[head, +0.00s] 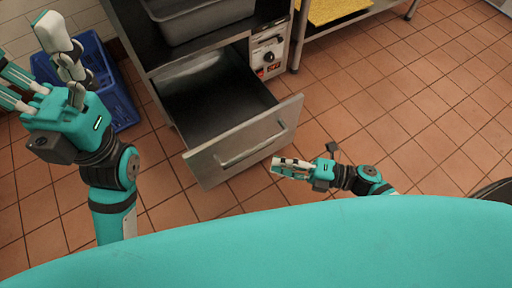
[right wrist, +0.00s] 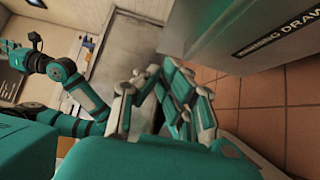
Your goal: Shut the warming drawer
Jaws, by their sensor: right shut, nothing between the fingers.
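The warming drawer (head: 245,146) is pulled well out of its cabinet in the head view. Its steel front with a bar handle faces me, and its dark inside looks empty. In the right wrist view its front panel (right wrist: 235,30) fills the upper right, with part of a "WARMING DRAW…" label showing. My right gripper (head: 276,165) is shut and empty, just in front of the drawer front, right of the handle; I cannot tell if it touches. Its fingers also show in the right wrist view (right wrist: 160,75). My left gripper (head: 26,56) is open and raised at the far left, away from the drawer.
A grey metal pan (head: 200,22) sits on the cabinet above the drawer. A control panel with a knob (head: 269,54) is right of the opening. A blue crate (head: 116,97) stands on the floor behind my left arm. Tiled floor right of the drawer is clear.

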